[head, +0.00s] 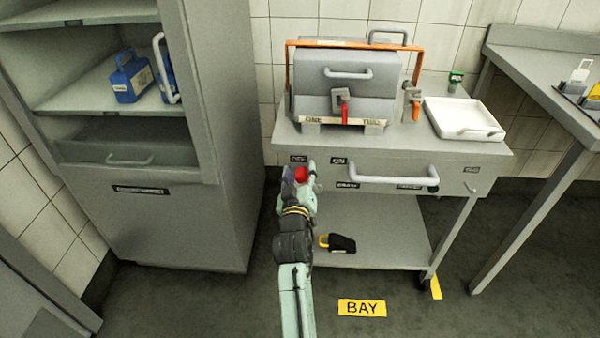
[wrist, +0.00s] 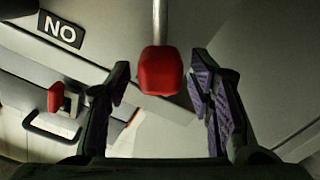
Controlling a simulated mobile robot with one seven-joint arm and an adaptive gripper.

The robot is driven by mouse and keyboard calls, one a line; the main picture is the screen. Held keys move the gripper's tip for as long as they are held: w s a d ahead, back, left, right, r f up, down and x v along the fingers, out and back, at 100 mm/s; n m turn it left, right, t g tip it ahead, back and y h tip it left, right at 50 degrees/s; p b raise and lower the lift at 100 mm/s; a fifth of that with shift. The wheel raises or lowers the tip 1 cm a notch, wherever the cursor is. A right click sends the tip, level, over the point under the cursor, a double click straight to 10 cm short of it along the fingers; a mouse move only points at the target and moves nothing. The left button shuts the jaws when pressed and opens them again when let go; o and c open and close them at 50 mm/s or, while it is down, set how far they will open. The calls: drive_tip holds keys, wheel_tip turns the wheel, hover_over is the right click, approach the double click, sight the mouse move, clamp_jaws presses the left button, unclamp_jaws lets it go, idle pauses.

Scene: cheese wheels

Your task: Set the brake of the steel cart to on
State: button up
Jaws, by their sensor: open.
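The steel cart (head: 400,160) stands against the tiled wall. A brake lever with a red knob (head: 301,174) is at the left of its front, below a small label whose text is hard to read. An ON label (head: 339,161) is to the right of the knob. My gripper (head: 302,182) is at the knob and partly covers it. In the wrist view, the red knob (wrist: 160,71) on its metal rod sits between my open fingers (wrist: 158,98), with gaps on both sides. The ON label (wrist: 61,31) appears upside down there.
A grey box press (head: 348,88) with an orange bar stands on the cart, beside a white tray (head: 461,118). A drawer handle (head: 390,175) juts out right of my gripper. A grey cabinet (head: 180,215) stands left, a table (head: 545,75) right.

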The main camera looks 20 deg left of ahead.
drive_tip(key=shift+c, duration=0.4)
clamp_jaws()
idle(0.4)
